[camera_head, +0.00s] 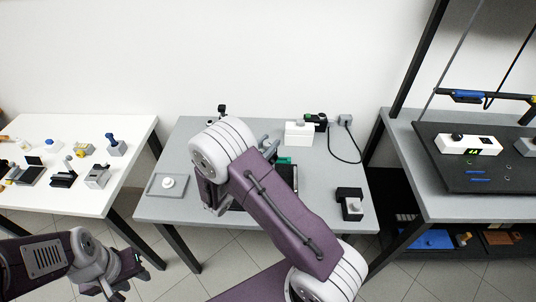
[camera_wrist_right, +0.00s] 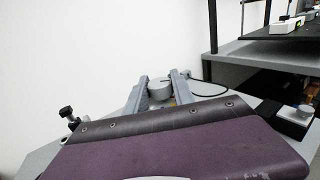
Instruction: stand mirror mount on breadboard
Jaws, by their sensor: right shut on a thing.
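My right gripper (camera_wrist_right: 160,91) is shut on a grey round part, which looks like the mirror mount (camera_wrist_right: 159,90). Its two grey fingers stand on either side of it in the right wrist view. In the head view my right arm reaches over the middle grey table, and the held part is hidden. A dark flat board, probably the breadboard (camera_head: 237,202), shows only in part beneath that arm. My left gripper (camera_head: 138,279) is low at the lower left, apart from the tables, and looks open and empty.
On the grey table (camera_head: 170,212) are a grey tray with a white round piece (camera_head: 168,183), a white box (camera_head: 298,132) and a black-and-white device (camera_head: 350,204). A cable lies at its back right. A white table with several small parts stands left; a dark-topped bench stands right.

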